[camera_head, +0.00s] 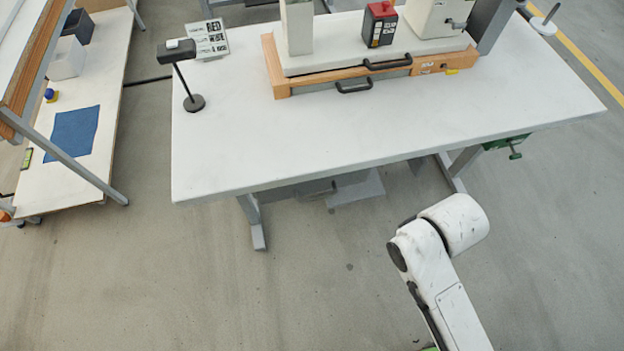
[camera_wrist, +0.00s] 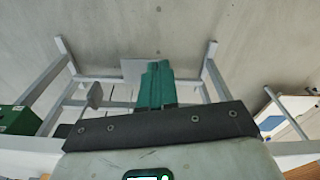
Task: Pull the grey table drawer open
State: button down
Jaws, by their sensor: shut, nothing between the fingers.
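A narrow grey drawer front (camera_head: 322,87) is set in the wooden base on the white table, at the top middle of the head view. A black bar handle (camera_head: 354,86) sticks out from it. The drawer looks shut. My gripper is out of the head view; only my arm shows at the lower right, in front of the table and apart from it. In the wrist view my gripper's green fingers (camera_wrist: 153,72) are together and empty, with floor and grey table legs beyond. The drawer does not show in the wrist view.
A second black handle (camera_head: 388,63) sits just above the drawer. A black stand (camera_head: 194,102) and a sign (camera_head: 206,39) are left of the base. A green fixture (camera_head: 507,142) hangs under the table's right edge. The table's front half (camera_head: 350,130) is clear.

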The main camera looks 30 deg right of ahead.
jog(key=c, duration=1.7)
grip_release()
jog(key=shift+o, duration=1.3)
notch_tip(320, 180, down, 5)
jog(key=w+a+m+y, duration=0.1)
jog(key=w+m+y, duration=0.1)
jog(key=y, duration=0.1)
jog(key=shift+w+a, duration=0.35)
jog(key=shift+a, duration=0.05)
jog(key=m+t+y+p, duration=0.2)
jog(key=m+t+y, duration=0.5)
jog(key=m+y, duration=0.35)
send_near(322, 197)
jog(key=a, duration=0.1)
jog(key=x, duration=1)
jog(key=shift+w+f, duration=0.2)
jog(key=shift+w, duration=0.15)
grip_shut()
